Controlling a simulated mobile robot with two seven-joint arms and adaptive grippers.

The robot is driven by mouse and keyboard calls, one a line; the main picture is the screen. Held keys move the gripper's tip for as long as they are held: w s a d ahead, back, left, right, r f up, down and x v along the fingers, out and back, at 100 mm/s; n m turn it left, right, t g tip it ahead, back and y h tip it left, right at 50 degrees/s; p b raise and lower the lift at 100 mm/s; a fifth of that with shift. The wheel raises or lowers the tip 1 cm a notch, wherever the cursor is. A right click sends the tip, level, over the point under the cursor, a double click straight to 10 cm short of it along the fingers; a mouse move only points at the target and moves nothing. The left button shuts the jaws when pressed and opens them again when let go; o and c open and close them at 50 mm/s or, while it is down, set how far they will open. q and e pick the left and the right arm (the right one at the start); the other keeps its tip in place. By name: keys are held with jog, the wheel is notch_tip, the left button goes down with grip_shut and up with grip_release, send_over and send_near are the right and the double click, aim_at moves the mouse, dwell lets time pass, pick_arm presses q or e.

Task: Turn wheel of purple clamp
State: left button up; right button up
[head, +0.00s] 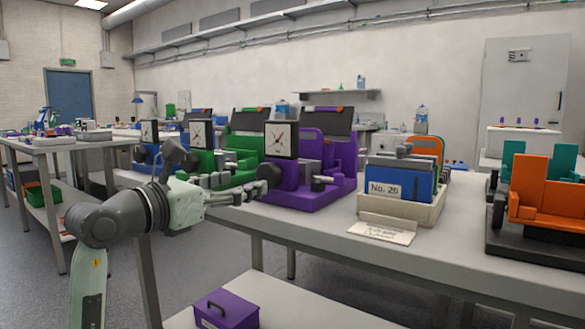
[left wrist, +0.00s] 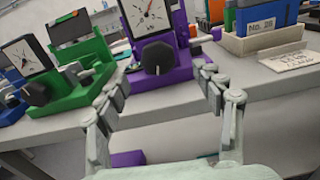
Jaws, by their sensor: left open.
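The purple clamp (head: 318,192) stands on the table near its front edge, with a square white dial (head: 281,139) on its front. Its dark wheel (left wrist: 158,57) sits below the dial in the left wrist view. In the head view the wheel (head: 269,172) is beside my left gripper's tips and partly hidden. My left gripper (head: 245,188) is open and empty, just in front of the clamp. In the left wrist view its fingers (left wrist: 161,76) are spread to either side of the wheel, short of it; I see no contact. My right gripper is in neither view.
A green clamp (head: 232,165) and a blue clamp (head: 162,148) stand left of the purple one. Right of it is a cream tray (head: 405,205) holding a blue "No. 26" box (head: 398,183). An orange fixture (head: 543,205) is farther right. A purple box (head: 226,309) lies on the lower shelf.

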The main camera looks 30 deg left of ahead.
aim_at(265, 175)
pick_arm(q)
jog(key=w, duration=0.7)
jog(key=shift+w+d, duration=0.15)
jog(key=shift+w, duration=0.15)
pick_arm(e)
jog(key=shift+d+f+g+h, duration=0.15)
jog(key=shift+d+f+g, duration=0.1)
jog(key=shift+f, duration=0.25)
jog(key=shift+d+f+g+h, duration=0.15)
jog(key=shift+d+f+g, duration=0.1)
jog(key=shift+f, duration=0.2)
pick_arm(q)
jog(key=shift+c, duration=0.4)
jog(key=c, duration=1.1)
jog(key=shift+r+n+p, duration=0.15)
jog(key=shift+n+p, duration=0.85)
jog(key=shift+p, duration=0.15)
jog(key=shift+n+p, duration=0.55)
jog(key=shift+n, duration=0.15)
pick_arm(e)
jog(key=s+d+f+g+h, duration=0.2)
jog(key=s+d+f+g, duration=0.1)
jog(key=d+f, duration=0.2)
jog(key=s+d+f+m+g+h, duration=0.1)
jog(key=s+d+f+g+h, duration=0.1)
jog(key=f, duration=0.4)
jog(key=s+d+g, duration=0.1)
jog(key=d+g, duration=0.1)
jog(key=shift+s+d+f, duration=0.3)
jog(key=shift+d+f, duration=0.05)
